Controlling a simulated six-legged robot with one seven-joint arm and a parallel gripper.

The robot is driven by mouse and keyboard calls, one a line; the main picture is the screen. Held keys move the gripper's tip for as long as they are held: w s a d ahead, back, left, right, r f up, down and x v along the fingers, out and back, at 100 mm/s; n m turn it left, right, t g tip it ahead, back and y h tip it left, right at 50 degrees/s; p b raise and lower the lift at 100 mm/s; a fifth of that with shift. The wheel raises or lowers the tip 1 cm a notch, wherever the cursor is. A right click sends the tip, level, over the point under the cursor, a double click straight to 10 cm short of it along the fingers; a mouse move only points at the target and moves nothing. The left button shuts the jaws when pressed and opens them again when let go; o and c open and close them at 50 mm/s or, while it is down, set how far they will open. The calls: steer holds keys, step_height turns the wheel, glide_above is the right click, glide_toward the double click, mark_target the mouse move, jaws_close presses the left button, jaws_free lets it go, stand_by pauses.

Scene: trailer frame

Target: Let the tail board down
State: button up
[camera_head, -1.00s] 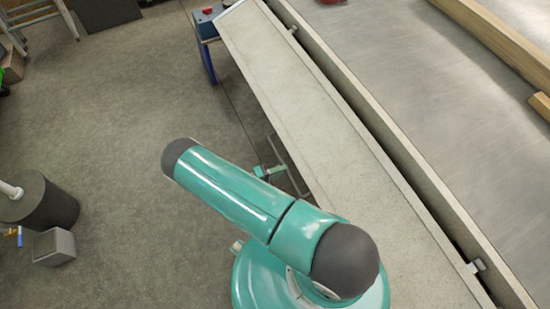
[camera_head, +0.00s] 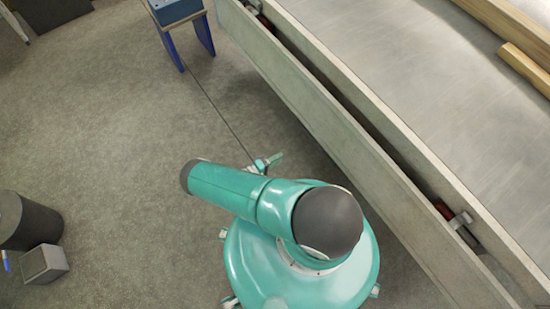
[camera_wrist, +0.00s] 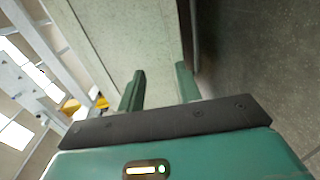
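The tail board (camera_head: 330,135) is the long pale panel along the edge of the trailer bed (camera_head: 390,75). In the head view it hangs steeply down and outward from the bed side, with a dark gap between them. A metal fitting with a red-brown part (camera_head: 458,219) sits in this gap. In the wrist view a pale panel, apparently the board (camera_wrist: 120,45), lies behind my gripper (camera_wrist: 160,82). Its two green fingers are apart with nothing held between them. I cannot tell whether they touch the panel. My gripper is not clearly seen in the head view.
A blue stool with a blue box (camera_head: 175,10) stands near the board's far end. A dark cylinder (camera_head: 25,222) and a grey block (camera_head: 44,263) are on the left floor. Wooden beams (camera_head: 510,30) lie on the bed. The left floor is largely clear.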

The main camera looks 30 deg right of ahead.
stand_by(0.3)
steer(key=a+r, duration=0.1)
steer(key=a, duration=1.2)
steer(key=shift+s+a+r, duration=0.25)
steer(key=shift+a, duration=0.1)
